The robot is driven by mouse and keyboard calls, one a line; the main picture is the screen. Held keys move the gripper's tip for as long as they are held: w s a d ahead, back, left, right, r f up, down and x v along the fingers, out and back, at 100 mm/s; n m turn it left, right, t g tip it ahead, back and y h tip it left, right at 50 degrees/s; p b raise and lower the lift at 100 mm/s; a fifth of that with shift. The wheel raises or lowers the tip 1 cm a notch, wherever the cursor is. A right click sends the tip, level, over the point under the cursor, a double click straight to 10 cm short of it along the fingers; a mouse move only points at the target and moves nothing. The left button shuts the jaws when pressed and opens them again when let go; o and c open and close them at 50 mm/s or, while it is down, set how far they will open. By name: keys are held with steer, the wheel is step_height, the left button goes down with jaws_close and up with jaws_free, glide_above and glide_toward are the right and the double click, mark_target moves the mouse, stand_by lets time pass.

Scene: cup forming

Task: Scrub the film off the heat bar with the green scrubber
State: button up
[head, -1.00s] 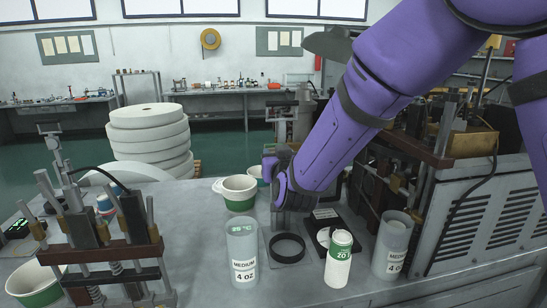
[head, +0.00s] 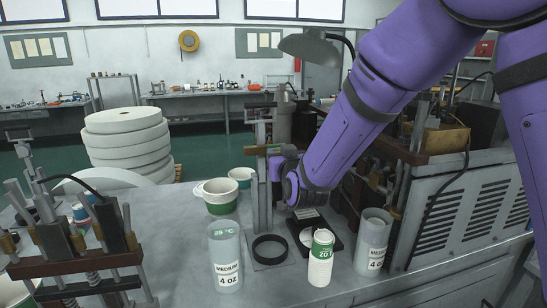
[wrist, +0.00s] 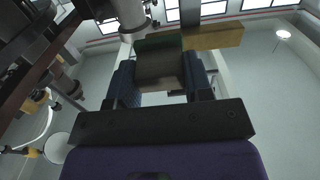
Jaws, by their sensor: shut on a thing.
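My gripper (wrist: 160,78) is shut on the green scrubber (wrist: 158,43), a block with a green upper layer and a brownish-grey body between the fingers. A tan bar (wrist: 214,37), which looks like the heat bar, lies crosswise right at the scrubber's green end in the wrist view. I cannot tell whether they touch, and no film can be made out on it. In the head view, my gripper (head: 277,178) is beside an upright grey post (head: 262,185) above the bench, and my purple arm hides much of it.
On the bench (head: 180,235) stand a clear "MEDIUM 4 oz" cylinder (head: 225,260), a green-labelled white container (head: 321,265), a black ring (head: 270,240) and a green-white cup (head: 219,203). A vented machine (head: 465,190) fills the right; a press fixture (head: 90,255) stands left.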

steer(key=shift+s+a, duration=0.3)
steer(key=shift+a, duration=0.6)
steer(key=shift+s+a, duration=0.25)
steer(key=shift+a, duration=0.65)
steer(key=shift+s+a, duration=0.25)
steer(key=shift+a, duration=0.7)
steer(key=shift+s+a, duration=0.2)
steer(key=shift+a, duration=0.7)
steer(key=shift+w+d, duration=0.35)
steer(key=shift+d, duration=0.95)
steer(key=shift+w+d, duration=0.4)
steer(key=shift+d, duration=0.85)
steer(key=shift+w+d, duration=0.35)
steer(key=shift+d, duration=0.95)
steer(key=shift+s+a, duration=0.35)
steer(key=shift+a, duration=0.95)
steer(key=shift+s+a, duration=0.35)
steer(key=shift+a, duration=0.95)
steer(key=shift+s+a, duration=0.35)
steer(key=shift+a, duration=0.95)
steer(key=shift+s, duration=0.1)
steer(key=shift+v, duration=2.9)
steer(key=shift+s, duration=0.1)
steer(key=shift+v, duration=1.4)
